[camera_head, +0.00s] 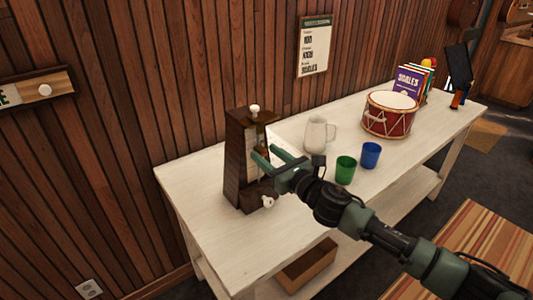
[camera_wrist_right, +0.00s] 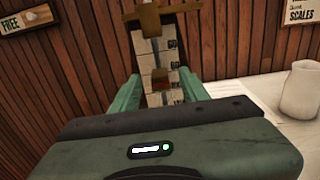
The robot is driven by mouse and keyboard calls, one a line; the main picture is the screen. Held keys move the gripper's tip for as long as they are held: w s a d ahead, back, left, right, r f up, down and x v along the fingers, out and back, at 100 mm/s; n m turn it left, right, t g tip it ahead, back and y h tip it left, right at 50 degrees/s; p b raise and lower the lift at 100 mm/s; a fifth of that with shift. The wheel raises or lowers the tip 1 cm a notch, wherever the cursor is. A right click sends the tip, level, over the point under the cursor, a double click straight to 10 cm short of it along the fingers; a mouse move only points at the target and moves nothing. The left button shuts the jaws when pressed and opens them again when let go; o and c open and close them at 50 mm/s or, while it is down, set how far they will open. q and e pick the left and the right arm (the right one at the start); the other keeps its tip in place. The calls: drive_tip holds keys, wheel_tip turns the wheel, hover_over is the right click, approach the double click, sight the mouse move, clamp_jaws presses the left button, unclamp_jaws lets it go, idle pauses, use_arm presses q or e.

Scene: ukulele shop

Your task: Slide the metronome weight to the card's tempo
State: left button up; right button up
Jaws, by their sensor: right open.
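The dark wooden metronome (camera_head: 238,170) stands upright on the white table, with a pale scale strip up its front. In the right wrist view the scale (camera_wrist_right: 147,62) has dark numbers beside a thin rod. A small brown-orange block, seemingly the weight (camera_wrist_right: 161,80), sits low on the rod between my fingers. My right gripper (camera_head: 262,155) is open in front of the scale; its green fingers (camera_wrist_right: 158,92) are on either side of the block. Contact cannot be told. A framed card (camera_head: 316,47) hangs on the wall; its small figures are not surely readable. My left gripper is not in view.
A white mug (camera_head: 316,134), a green cup (camera_head: 345,170) and a blue cup (camera_head: 371,155) stand right of the metronome. A red drum (camera_head: 388,120) and books (camera_head: 408,84) are farther along. The front left of the table (camera_head: 195,205) is clear.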

drive_tip(key=shift+w+a, duration=0.2)
drive_tip(key=shift+w, duration=0.05)
clamp_jaws()
drive_tip(key=shift+f, duration=0.1)
idle(1.2)
